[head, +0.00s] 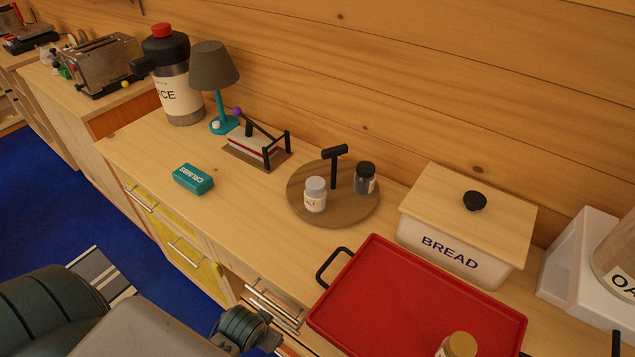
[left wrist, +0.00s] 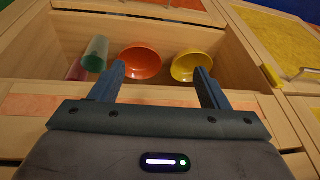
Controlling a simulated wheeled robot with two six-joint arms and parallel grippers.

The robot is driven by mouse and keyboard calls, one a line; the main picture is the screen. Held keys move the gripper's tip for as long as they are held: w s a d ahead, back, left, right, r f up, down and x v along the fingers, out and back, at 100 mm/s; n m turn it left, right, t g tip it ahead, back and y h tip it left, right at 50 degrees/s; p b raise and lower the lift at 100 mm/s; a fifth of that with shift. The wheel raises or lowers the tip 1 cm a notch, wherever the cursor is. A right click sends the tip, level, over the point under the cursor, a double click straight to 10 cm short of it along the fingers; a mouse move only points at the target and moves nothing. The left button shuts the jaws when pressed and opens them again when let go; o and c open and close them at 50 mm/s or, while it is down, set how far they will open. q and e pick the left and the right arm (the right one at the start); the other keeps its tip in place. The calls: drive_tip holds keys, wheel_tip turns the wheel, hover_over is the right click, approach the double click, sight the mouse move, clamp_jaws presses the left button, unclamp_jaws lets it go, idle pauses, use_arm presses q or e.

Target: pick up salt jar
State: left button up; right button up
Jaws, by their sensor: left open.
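The salt jar (head: 315,196) is a small white jar with a grey lid and a partly legible label. It stands upright on the left front of a round wooden tray (head: 337,217) with a dark T-shaped handle. A dark jar (head: 364,180) stands on the same tray, to the right of the handle. My left gripper (left wrist: 159,68) is open and empty in the left wrist view, its two fingers apart in front of a compartment with bowls. In the head view my left arm is low in front of the counter, well apart from the salt jar. My right gripper is out of view.
A red tray (head: 415,300) with a yellow-lidded jar (head: 458,345) and a bread box (head: 455,230) lie right of the round tray. A teal box (head: 193,179), a napkin holder (head: 255,147) and a lamp (head: 214,68) stand left. The compartment holds an orange bowl (left wrist: 140,63) and yellow bowl (left wrist: 190,66).

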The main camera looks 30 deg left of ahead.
use_arm(q)
wheel_tip(320, 180, up, 13)
drive_tip(key=p, duration=0.3)
drive_tip(key=n+t, duration=0.2)
drive_tip(key=t, duration=0.8)
approach(319, 182)
drive_tip(key=f, duration=0.1)
drive_tip(key=x, duration=0.2)
drive_tip(key=p+x, duration=0.1)
drive_tip(key=x, duration=0.3)
drive_tip(key=shift+a+r+p, duration=0.2)
drive_tip(key=shift+a+p, duration=0.15)
drive_tip(key=shift+a, duration=0.05)
drive_tip(key=shift+w+f, duration=0.15)
drive_tip(key=shift+w, duration=0.05)
drive_tip(key=shift+w+f+p, duration=0.1)
drive_tip(key=shift+w+p, duration=0.4)
drive_tip(key=shift+w, duration=0.05)
drive_tip(key=p+x, duration=0.1)
drive_tip(key=x, duration=0.2)
drive_tip(key=shift+w+f, duration=0.1)
drive_tip(key=shift+w+f+p, duration=0.3)
drive_tip(key=shift+w, duration=0.1)
drive_tip(key=shift+s, duration=0.1)
drive_tip(key=c, duration=1.2)
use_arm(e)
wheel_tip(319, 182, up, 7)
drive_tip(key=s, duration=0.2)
